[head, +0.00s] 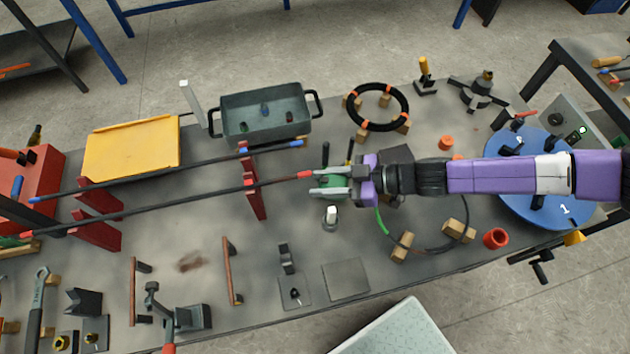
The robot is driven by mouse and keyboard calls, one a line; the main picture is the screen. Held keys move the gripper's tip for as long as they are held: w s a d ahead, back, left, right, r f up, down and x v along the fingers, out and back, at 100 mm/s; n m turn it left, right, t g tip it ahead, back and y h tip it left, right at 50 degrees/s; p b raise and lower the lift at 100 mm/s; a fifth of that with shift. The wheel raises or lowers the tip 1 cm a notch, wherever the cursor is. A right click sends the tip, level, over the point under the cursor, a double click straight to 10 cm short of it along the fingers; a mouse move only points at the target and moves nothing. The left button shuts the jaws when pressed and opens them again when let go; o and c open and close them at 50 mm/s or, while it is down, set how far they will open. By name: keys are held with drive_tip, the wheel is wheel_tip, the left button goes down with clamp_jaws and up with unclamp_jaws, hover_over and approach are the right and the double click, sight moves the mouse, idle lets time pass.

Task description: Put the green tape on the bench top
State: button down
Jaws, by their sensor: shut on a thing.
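My gripper (320,183) reaches in from the right over the middle of the grey bench top (200,225). It is shut on the green tape (333,184), which shows as a small green patch between the two grey fingers. The fingers hide part of the tape. From this one view I cannot tell whether the tape touches the bench top or is held above it. The red end of a long dark bar (160,207) lies just left of the fingertips.
Two long bars rest on red stands (252,182) at left. A grey-green tray (264,112) and black ring (378,107) lie behind. A white-topped object (331,217) stands just in front of my gripper. A thin hoop on wooden blocks (402,247) lies front right. Bare bench shows at front centre-left.

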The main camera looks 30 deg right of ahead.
sight(345, 184)
drive_tip(key=shift+p+x, duration=0.3)
drive_tip(key=shift+x, duration=0.75)
drive_tip(key=shift+f, duration=0.15)
drive_tip(key=c, duration=1.3)
unclamp_jaws()
drive_tip(key=shift+f, duration=0.15)
drive_tip(key=shift+o, duration=0.2)
drive_tip(key=b+v, duration=0.1)
drive_tip(key=v, duration=1.1)
drive_tip(key=shift+s+r, duration=0.15)
drive_tip(key=shift+r, duration=0.05)
